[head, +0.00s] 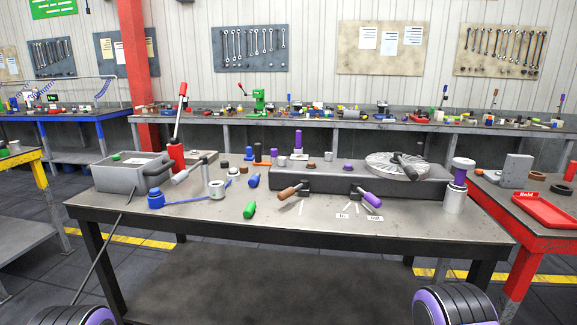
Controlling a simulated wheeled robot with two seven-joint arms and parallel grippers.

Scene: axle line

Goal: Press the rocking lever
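Several lever-like parts are in view, and I cannot tell for certain which one is the rocking lever. A brown-handled lever (288,193) sticks out from the front of a long dark grey housing (330,185), tilted down to the left. A purple-handled lever (369,198) sticks out further right, tilted down to the right. A tall lever with a red grip (181,100) rises from a red base (177,153) at the table's left. Another dark handle (405,166) lies across a round grey disc (388,165) on the housing. Neither of my grippers is in view.
The workbench (150,213) holds a grey bin (125,175), a blue capped part (156,199), a green cylinder (249,210) and a purple-topped metal post (455,200). A red tray (545,211) is on the red table at right. The bench's front strip is mostly clear.

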